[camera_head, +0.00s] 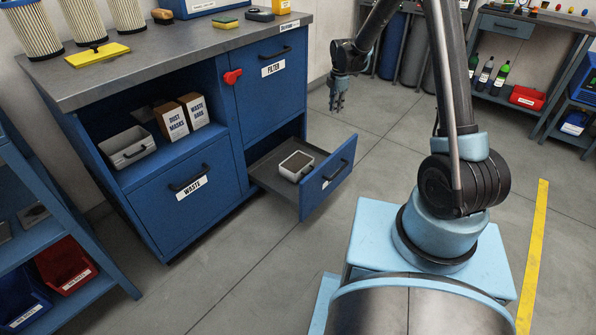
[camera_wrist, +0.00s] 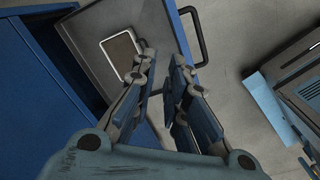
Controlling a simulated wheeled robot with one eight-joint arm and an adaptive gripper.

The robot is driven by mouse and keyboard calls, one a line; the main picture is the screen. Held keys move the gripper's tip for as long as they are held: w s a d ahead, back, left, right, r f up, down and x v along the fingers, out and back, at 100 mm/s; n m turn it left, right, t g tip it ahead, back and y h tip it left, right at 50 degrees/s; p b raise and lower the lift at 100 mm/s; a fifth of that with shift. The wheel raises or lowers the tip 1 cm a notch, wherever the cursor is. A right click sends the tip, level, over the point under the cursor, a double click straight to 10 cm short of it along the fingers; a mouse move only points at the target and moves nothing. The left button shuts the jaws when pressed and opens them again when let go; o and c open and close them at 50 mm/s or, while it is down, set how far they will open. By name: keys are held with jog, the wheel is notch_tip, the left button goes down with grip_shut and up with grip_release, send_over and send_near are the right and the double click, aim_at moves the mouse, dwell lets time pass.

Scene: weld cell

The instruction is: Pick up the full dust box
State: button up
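A small light-grey box (camera_head: 297,165) with a dark grey fill or surface inside its rim lies in the pulled-out drawer (camera_head: 262,172) of the blue cabinet. The same box shows in the wrist view (camera_wrist: 121,53), in the drawer beyond my left finger. My gripper (camera_head: 338,103) is above the floor, to the right of and behind the open drawer, apart from the box. In the wrist view my gripper (camera_wrist: 163,72) has its fingers apart, with nothing between them. A second grey box (camera_head: 127,148) with a dark handle sits on the cabinet's open shelf; it looks empty.
The drawer front with its handle (camera_head: 336,171) sticks out over the floor. A closed WASTE front (camera_head: 190,200) and FILTER front (camera_head: 268,80) flank the opening. A blue rack (camera_head: 45,225) stands left. Floor around the drawer is clear.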

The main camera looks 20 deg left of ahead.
jog(key=a+f+n, duration=0.4)
jog(key=a+f, duration=0.4)
jog(key=f, duration=0.3)
jog(key=n, duration=0.3)
send_over(305, 167)
notch_tip(305, 167, down, 10)
jog(key=shift+w+f, duration=0.15)
jog(key=shift+f, duration=4.15)
jog(key=shift+w+f, duration=0.1)
jog(key=shift+f, duration=4.15)
grip_shut()
